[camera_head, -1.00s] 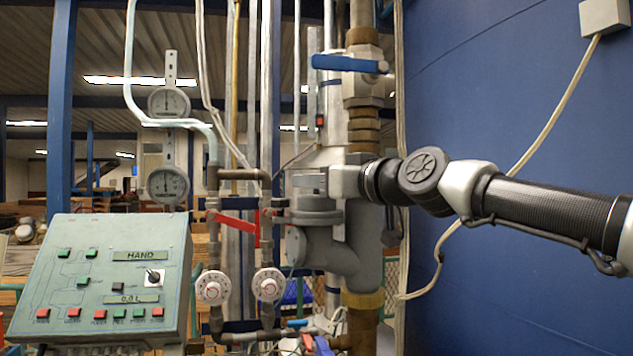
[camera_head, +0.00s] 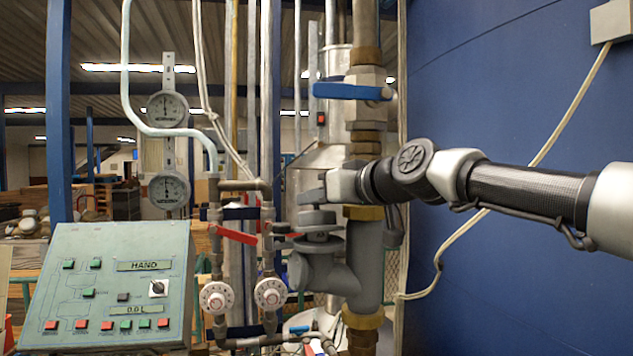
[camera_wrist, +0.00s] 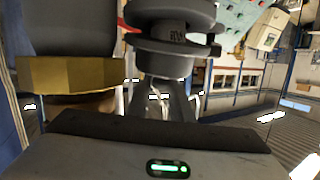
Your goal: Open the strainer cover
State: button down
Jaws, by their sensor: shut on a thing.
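The strainer (camera_head: 330,270) is a grey body on the vertical pipe in the middle of the head view. Its round grey cover (camera_head: 317,217) sits above the body's flange, with a narrower neck showing between the two discs. My gripper (camera_head: 314,189) reaches in from the right and is shut on the top of the cover. In the wrist view, which looks upside down, the gripper (camera_wrist: 163,95) is at the cover (camera_wrist: 160,48). The flange (camera_wrist: 170,12) shows beyond it, with a gap and lettering between. The exact finger contact is partly hidden.
A blue-handled valve (camera_head: 345,91) is above my gripper. A red lever (camera_head: 236,237) and two white dials (camera_head: 216,297) are to the left, near the control panel (camera_head: 105,285). The vertical pipe is close behind the gripper. A blue wall (camera_head: 510,280) is at right.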

jog(key=shift+f, duration=0.1)
jog(key=c, duration=1.6)
grip_release()
jog(key=shift+c, duration=0.2)
jog(key=shift+s+d, duration=0.35)
jog(key=shift+d, duration=0.05)
jog(key=b+v, duration=0.3)
jog(key=v, duration=1.3)
jog(key=shift+s+r, duration=0.15)
jog(key=shift+r, duration=0.2)
